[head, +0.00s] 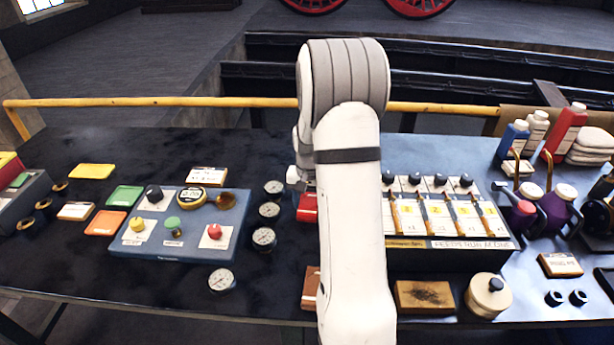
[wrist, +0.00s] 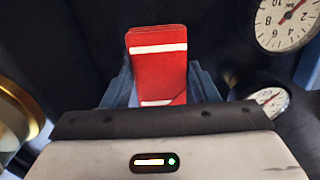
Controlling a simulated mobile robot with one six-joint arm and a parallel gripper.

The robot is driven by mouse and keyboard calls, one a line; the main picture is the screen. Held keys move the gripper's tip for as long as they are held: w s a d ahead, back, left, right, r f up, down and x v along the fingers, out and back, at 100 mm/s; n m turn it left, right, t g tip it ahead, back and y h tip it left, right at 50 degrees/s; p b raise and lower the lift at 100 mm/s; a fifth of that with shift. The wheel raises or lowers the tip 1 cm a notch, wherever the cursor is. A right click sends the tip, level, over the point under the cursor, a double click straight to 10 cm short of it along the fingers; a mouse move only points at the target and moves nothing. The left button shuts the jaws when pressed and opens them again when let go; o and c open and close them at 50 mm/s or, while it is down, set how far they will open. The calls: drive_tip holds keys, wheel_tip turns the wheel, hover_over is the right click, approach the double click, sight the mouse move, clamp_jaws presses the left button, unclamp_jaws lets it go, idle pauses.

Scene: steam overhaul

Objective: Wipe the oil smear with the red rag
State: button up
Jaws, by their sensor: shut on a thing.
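The red rag (wrist: 158,70) is a folded red piece with white stripes, held between the jaws of my gripper (wrist: 158,88) in the wrist view. In the head view, a red part (head: 307,207) shows just left of my arm, beside the small gauges. My arm hides most of the gripper there. I cannot make out the oil smear with certainty. A brown wooden block (head: 424,297) with a dark stain on its top lies at the front of the table, right of my arm.
A blue-grey control panel (head: 180,222) stands left, with several round gauges (head: 264,238) between it and my arm. A lever box (head: 445,220) stands right of my arm. Bottles (head: 565,130) and oil cans crowd the far right. The dark table (head: 60,270) is bare at front left.

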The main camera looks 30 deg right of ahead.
drive_tip(key=r, duration=0.2)
drive_tip(key=r+p, duration=0.1)
drive_tip(key=r, duration=0.1)
drive_tip(key=shift+s+a, duration=0.1)
drive_tip(key=shift+s, duration=0.1)
drive_tip(key=shift+w+r+p, duration=0.15)
drive_tip(key=shift+r+p, duration=0.45)
drive_tip(key=shift+p, duration=0.05)
drive_tip(key=shift+r+p, duration=0.85)
drive_tip(key=shift+r, duration=0.6)
